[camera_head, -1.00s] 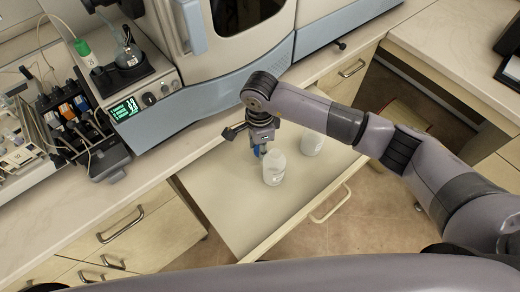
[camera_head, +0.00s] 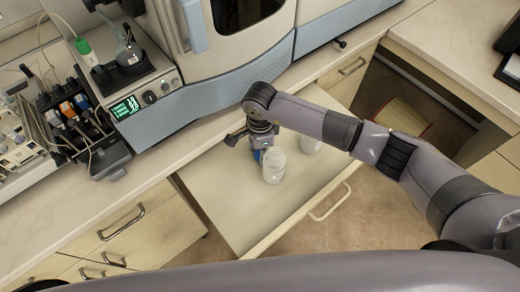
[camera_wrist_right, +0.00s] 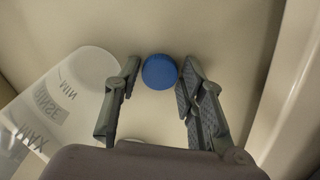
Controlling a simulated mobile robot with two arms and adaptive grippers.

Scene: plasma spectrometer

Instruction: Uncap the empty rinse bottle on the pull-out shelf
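A round blue cap (camera_wrist_right: 160,72) shows between the fingertips of my right gripper (camera_wrist_right: 159,78) in the right wrist view. The fingers stand apart on both sides of it, with narrow gaps. In the head view my right gripper (camera_head: 259,146) points down at the shelf, just left of a whitish bottle (camera_head: 274,167). In the wrist view a translucent bottle marked RINSE, MIN and MAX (camera_wrist_right: 55,105) stands to the left of the fingers. A second bottle (camera_head: 311,143) stands behind to the right. My left gripper is not in view.
The pull-out shelf (camera_head: 225,190) is open, with bare room at its left and front. A rack of small bottles (camera_head: 75,118) stands at the left.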

